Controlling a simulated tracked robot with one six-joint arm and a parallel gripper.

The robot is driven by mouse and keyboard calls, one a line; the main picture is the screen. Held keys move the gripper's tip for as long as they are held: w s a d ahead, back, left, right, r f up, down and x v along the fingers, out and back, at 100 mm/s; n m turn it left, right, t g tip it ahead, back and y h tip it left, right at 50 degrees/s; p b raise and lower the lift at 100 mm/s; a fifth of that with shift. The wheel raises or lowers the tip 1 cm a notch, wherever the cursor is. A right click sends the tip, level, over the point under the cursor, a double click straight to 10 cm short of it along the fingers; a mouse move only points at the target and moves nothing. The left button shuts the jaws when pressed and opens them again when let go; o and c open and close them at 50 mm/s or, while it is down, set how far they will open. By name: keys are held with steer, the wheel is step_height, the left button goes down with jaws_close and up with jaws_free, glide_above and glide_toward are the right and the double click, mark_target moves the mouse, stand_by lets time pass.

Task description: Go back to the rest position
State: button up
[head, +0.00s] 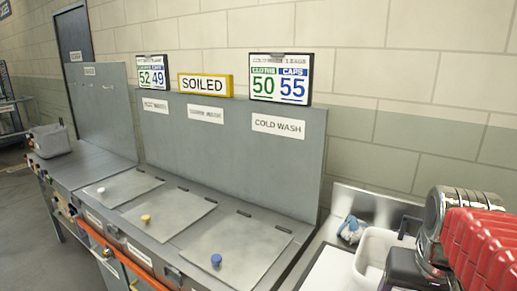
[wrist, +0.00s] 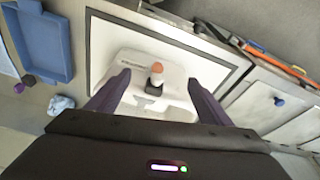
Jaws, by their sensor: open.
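My gripper (wrist: 158,78) shows in the wrist view with its two purple fingers spread wide apart. Nothing is clasped between them. Beyond and between the fingertips, a small white object with an orange top (wrist: 157,71) stands on a dark base in a white basin or tray (wrist: 118,62). It looks apart from both fingers, though its exact distance is hard to judge. In the head view I cannot make out my gripper's fingers; a metallic and black arm-like part with red ribbed pieces fills the right edge.
A steel counter (head: 185,232) with knobbed lids runs along the wall under a SOILED sign (head: 205,85). A grey bin (head: 50,140) stands at its far left end. The wrist view shows a blue tray (wrist: 66,45) and a crumpled blue-white item (wrist: 61,104) at left.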

steer(key=s+a+f+n+t, duration=0.1)
steer(key=a+n, duration=0.1)
steer(key=a, duration=0.4)
steer(key=s+a+f+n+t+y, duration=0.1)
steer(key=s+a+f+n+t, duration=0.1)
steer(key=a, duration=0.5)
steer(key=shift+s+a, duration=0.15)
steer(key=shift+a, duration=0.1)
